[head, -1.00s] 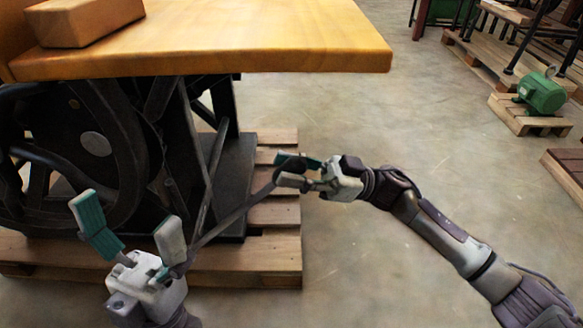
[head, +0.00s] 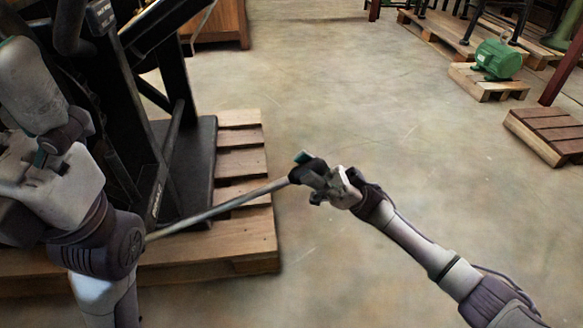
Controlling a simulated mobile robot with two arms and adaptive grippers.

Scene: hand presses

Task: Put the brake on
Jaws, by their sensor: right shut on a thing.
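The brake lever is a long grey rod (head: 225,205) running up to the right from low on the black press (head: 180,140). Its dark end sits in my right gripper (head: 308,178), which is shut on it out beyond the pallet's right edge. The fingers hide most of that end.
The press stands on a wooden pallet (head: 240,245). Open concrete floor (head: 350,100) lies to the right. A green motor (head: 497,58) on a small pallet (head: 485,84) and a brown slatted pallet (head: 550,130) are farther right.

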